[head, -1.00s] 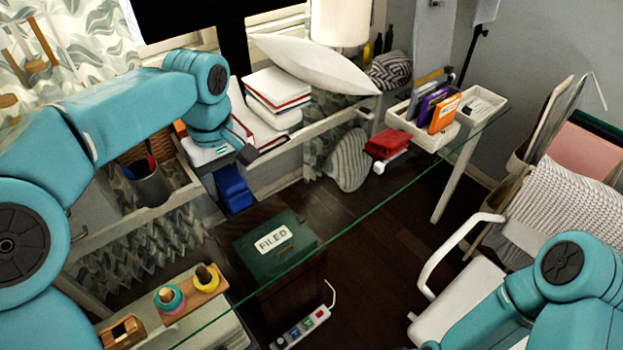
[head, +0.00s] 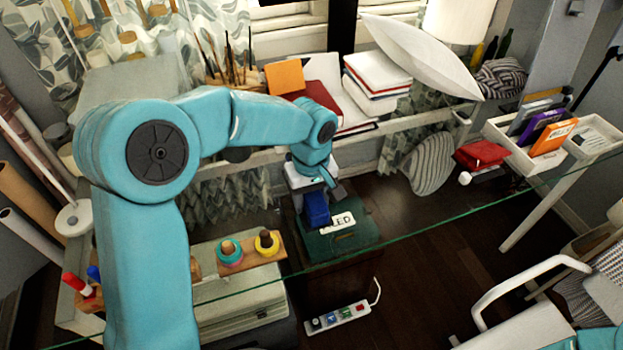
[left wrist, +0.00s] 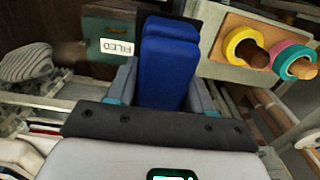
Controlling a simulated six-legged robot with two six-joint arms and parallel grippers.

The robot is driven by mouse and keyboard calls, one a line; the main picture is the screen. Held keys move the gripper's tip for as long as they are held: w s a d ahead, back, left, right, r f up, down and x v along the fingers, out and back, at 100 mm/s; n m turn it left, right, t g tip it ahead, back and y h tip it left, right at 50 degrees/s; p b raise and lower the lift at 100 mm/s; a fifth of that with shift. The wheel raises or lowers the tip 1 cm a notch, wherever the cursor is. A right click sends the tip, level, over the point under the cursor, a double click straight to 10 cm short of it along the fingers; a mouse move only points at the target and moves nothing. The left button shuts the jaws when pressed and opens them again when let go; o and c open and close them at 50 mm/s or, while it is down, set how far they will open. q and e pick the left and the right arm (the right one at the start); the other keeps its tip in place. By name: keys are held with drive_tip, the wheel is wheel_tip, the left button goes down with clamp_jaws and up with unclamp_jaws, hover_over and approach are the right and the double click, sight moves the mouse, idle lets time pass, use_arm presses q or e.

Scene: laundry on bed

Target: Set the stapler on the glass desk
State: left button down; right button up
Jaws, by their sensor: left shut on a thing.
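The blue stapler (head: 316,208) hangs from my left gripper (head: 312,190), which is shut on it. In the left wrist view the stapler (left wrist: 168,65) stands between the two grey fingers (left wrist: 165,95). The glass desk (head: 440,222) is clear, with a thin green front edge running across the head view. The stapler appears over the glass, in front of the green box; I cannot tell if it touches the glass. My right gripper is out of view.
A green box labelled FILED (head: 345,240) shows through the glass. Wooden holder with coloured rings (head: 248,252) is left of it. Red stack (head: 480,155) and white organiser (head: 508,145) stand right. Books (head: 375,80) and pillow (head: 420,55) lie behind. Glass right of the gripper looks fairly clear.

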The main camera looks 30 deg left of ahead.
use_arm(q)
drive_tip(key=shift+w+f, duration=0.15)
drive_tip(key=shift+f, duration=2.65)
drive_tip(key=shift+f, duration=0.15)
drive_tip(key=shift+c, duration=2.2)
unclamp_jaws()
wheel_tip(320, 180, up, 12)
drive_tip(key=shift+r, duration=0.1)
